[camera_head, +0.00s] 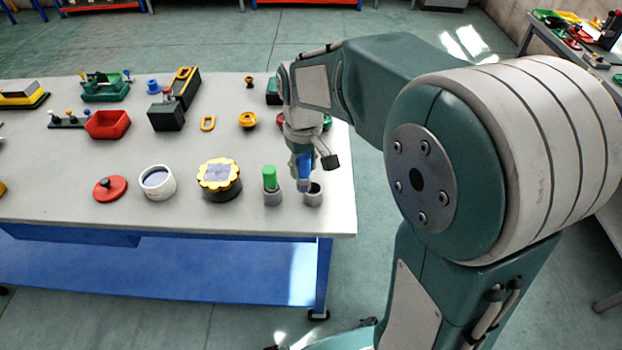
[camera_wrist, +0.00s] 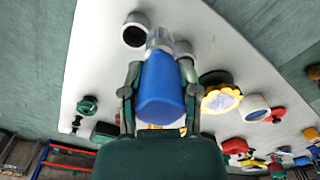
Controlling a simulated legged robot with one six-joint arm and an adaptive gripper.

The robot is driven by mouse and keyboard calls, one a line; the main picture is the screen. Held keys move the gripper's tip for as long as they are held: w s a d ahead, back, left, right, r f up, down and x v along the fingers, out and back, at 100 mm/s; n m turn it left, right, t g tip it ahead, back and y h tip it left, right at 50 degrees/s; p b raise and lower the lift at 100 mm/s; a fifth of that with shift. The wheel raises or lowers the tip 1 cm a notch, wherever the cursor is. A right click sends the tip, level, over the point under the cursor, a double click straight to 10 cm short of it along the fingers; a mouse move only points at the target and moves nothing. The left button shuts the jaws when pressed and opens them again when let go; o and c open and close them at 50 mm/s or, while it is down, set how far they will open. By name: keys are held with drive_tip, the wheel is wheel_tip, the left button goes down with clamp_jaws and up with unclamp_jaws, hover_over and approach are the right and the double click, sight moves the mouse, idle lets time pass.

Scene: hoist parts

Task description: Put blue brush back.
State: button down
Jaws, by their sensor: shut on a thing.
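The blue brush (camera_wrist: 160,92) is held between the two fingers of my gripper (camera_wrist: 160,75), which is shut on it. In the head view the blue brush (camera_head: 304,178) hangs below my gripper (camera_head: 304,158) at the table's right end, close to an empty grey cup (camera_head: 314,196). The wrist view shows this cup's dark open mouth (camera_wrist: 134,34) just left of the brush's pale tip. The brush appears outside the cup; its exact height over the table is unclear. A green brush (camera_head: 269,176) stands in a second grey cup (camera_head: 272,197) to the left.
A black drum with a yellow top (camera_head: 218,178), a white pot (camera_head: 157,183) and a red lid (camera_head: 109,188) stand left of the cups. The table's right edge (camera_head: 353,205) is close by. Yellow rings and bins lie further back.

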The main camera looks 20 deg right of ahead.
drive_tip(key=w+d+f, duration=0.1)
drive_tip(key=f, duration=0.2)
drive_tip(key=w+f, duration=0.1)
drive_tip(key=f, duration=0.1)
drive_tip(key=w+d+f, duration=0.1)
drive_tip(key=f, duration=0.2)
drive_tip(key=shift+w+d+f, duration=0.15)
drive_tip(key=shift+d+f, duration=0.15)
drive_tip(key=shift+d, duration=0.05)
drive_tip(key=shift+d+f, duration=0.2)
drive_tip(key=shift+d, duration=0.15)
drive_tip(key=shift+c, duration=1.8)
unclamp_jaws()
drive_tip(key=shift+r, duration=0.1)
drive_tip(key=shift+a, duration=0.3)
